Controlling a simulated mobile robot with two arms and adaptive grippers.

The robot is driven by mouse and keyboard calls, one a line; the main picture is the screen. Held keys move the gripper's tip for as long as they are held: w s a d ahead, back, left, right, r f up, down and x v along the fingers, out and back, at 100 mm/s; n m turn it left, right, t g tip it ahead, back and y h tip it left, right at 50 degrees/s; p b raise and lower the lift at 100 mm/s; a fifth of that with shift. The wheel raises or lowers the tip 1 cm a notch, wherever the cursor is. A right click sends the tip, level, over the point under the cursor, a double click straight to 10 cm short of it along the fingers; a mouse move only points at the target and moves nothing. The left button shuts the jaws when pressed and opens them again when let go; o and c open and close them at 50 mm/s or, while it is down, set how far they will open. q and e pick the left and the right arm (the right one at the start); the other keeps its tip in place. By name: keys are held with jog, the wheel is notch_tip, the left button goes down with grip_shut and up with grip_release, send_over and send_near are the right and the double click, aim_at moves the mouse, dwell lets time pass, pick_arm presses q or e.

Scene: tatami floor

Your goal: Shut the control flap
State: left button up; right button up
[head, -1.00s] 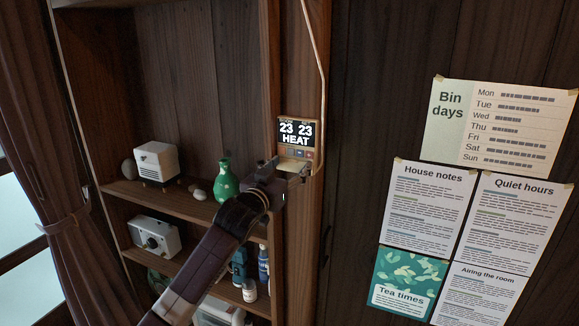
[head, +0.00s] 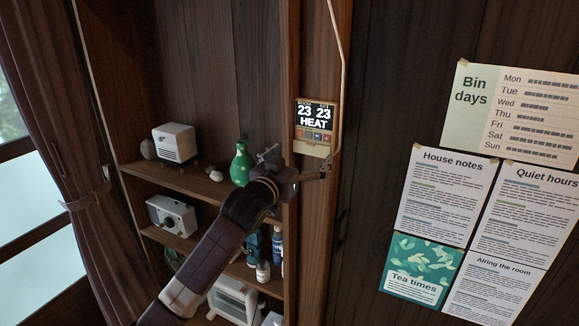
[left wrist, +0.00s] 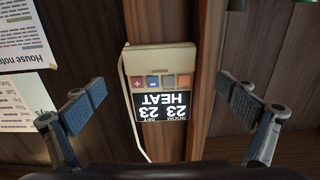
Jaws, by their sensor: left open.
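The wall control panel (head: 316,116) is on the wooden post and shows "23 23 HEAT" on a dark display. Its row of coloured buttons (head: 313,135) is exposed. The pale beige flap (head: 311,148) is below the buttons, so it stands open; its exact angle is hard to tell. In the left wrist view the panel (left wrist: 162,106) is upside down, with the flap (left wrist: 160,60) above the buttons. My left gripper (head: 297,164) is open and empty, just below and in front of the flap. Its fingers also flank the panel in the left wrist view (left wrist: 158,94). My right gripper is out of view.
A shelf unit (head: 190,182) left of the post holds a green vase (head: 241,166), a white box-shaped item (head: 175,143) and bottles. A pale cable (head: 338,50) runs along the post to the panel. Paper notices (head: 440,196) hang on the right wall.

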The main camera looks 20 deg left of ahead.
pick_arm(q)
jog(key=s, duration=0.9)
jog(key=shift+a, duration=0.25)
jog(key=shift+f, duration=0.15)
